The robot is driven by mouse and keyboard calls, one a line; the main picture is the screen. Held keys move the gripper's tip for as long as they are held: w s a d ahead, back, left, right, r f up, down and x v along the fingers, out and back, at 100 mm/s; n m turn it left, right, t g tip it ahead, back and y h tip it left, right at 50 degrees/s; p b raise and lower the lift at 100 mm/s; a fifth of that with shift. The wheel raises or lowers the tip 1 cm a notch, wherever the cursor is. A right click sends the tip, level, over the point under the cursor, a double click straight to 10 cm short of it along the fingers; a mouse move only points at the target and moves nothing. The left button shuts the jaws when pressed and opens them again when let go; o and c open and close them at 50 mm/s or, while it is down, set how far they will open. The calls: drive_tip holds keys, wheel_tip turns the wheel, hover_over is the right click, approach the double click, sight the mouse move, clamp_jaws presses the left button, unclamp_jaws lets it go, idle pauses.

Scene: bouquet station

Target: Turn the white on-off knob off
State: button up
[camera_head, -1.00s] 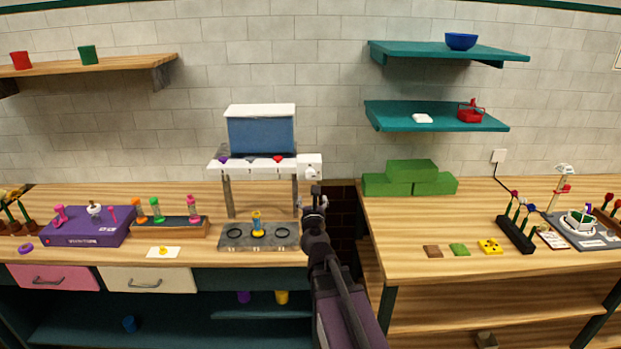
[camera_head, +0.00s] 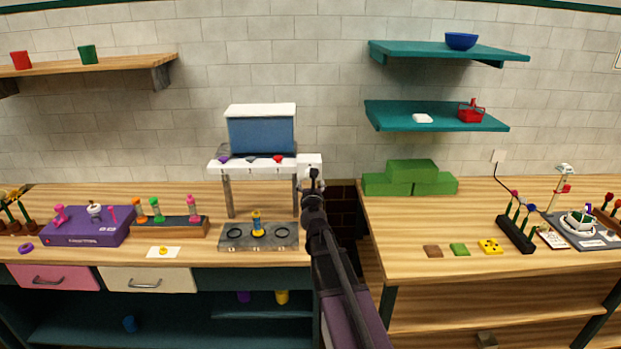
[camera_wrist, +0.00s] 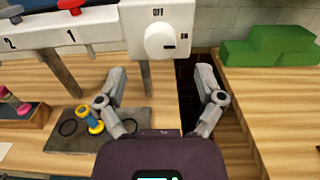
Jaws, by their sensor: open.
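The white knob (camera_wrist: 158,41) is round and sits on a white square panel (camera_wrist: 133,28) at the end of the dispenser's front rail. "OFF" is printed above the knob, and small dark lettering is at its right. A short dark mark on the knob points right, away from "OFF". My gripper (camera_wrist: 160,72) is open and empty, its fingers spread below the knob to either side, not touching it.
A grey base (camera_head: 233,240) with a yellow piece lies below. Green blocks (camera_head: 412,180) stand on the right counter, past a gap between counters.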

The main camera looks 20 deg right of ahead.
drive_tip(key=shift+x, duration=2.3)
drive_tip(key=c, duration=1.2)
